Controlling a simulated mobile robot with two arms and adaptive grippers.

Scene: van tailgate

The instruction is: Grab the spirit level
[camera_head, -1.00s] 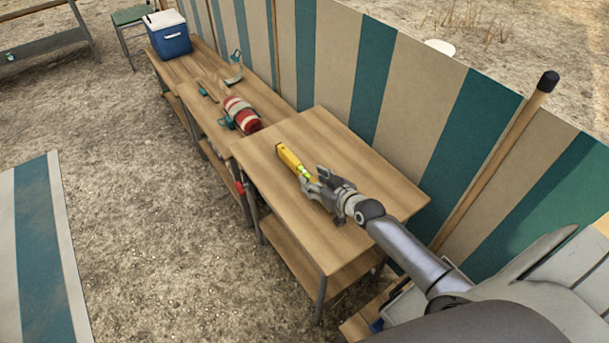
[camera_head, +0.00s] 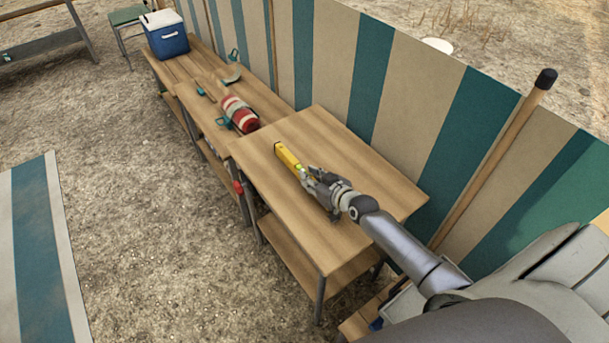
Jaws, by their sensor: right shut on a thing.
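The yellow spirit level (camera_head: 286,156) is on or just above the near wooden table (camera_head: 345,235), towards its far left part. Its near end is hidden by my right gripper (camera_head: 307,178), which is shut on it. The level's far end points away to the upper left. Whether the level touches the tabletop cannot be told. My left gripper is not in view.
A red and white striped roll (camera_head: 240,112) lies on the middle table. A blue cooler with a white lid (camera_head: 166,36) stands on the far table. A striped windbreak (camera_head: 420,90) runs close behind the tables.

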